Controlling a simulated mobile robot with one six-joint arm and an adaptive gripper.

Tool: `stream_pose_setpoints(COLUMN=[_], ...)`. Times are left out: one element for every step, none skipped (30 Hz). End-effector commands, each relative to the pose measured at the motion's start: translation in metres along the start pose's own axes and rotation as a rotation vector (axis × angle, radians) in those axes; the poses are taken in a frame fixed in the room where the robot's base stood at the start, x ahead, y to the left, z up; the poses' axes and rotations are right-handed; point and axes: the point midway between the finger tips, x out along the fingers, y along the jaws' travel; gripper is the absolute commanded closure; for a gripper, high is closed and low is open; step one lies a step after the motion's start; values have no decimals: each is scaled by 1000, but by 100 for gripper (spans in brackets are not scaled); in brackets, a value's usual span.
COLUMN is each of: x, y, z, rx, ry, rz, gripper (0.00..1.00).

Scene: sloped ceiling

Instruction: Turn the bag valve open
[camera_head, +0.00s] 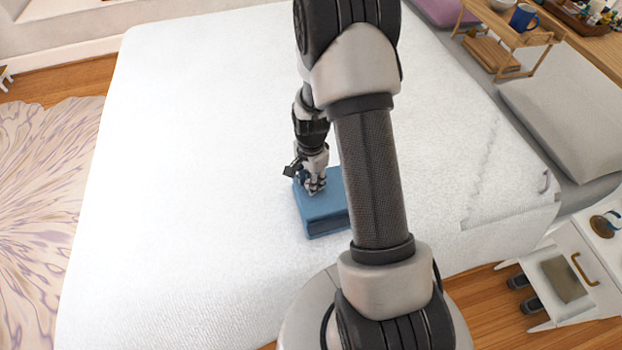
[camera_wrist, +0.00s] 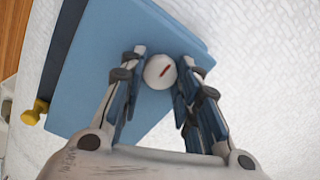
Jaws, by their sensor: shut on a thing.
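The blue bag (camera_head: 322,215) is a flat, box-like block lying on the white bed, partly hidden behind my arm. In the wrist view its blue top (camera_wrist: 95,65) fills the upper left. The valve (camera_wrist: 160,71) is a round white knob with a short red slanted mark, set on the top of the bag. My gripper (camera_head: 314,187) reaches down onto the bag. In the wrist view my gripper (camera_wrist: 163,60) has one finger on each side of the valve and is shut on it. The contact is partly hidden by the fingers.
A yellow knob (camera_wrist: 34,112) sticks out at the bag's left side in the wrist view. The white bed (camera_head: 190,130) around the bag is clear. A grey pillow (camera_head: 568,120), a wooden tray table (camera_head: 505,35) and a white nightstand (camera_head: 575,270) stand to the right.

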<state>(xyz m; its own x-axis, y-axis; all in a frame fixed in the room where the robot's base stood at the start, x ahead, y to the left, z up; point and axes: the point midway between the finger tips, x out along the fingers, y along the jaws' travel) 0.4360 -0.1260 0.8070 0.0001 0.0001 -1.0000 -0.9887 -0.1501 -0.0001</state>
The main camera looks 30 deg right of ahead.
Motion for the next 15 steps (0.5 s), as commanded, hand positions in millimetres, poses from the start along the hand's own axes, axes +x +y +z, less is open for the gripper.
stream_pose_setpoints(x=[0,0,0,0,0,0,0,0,0,0,0,0,0,0,0], y=[0,0,0,0,0,0,0,0,0,0,0,0,0,0,0], z=[0,0,0,0,0,0,0,0,0,0,0,0,0,0,0], rx=[0,0,-1,-3,-5,-9,-14,-21,-32,-42,-54,-73,-88,-106,-132], ry=[0,0,0,0,0,0,0,0,0,0,0,0,0,0,0], rz=[0,0,0,0,0,0,0,0,0,0,0,0,0,1,1], gripper=[94,94,94,94,94,94,94,94,94,94,94,94,94,94,94])
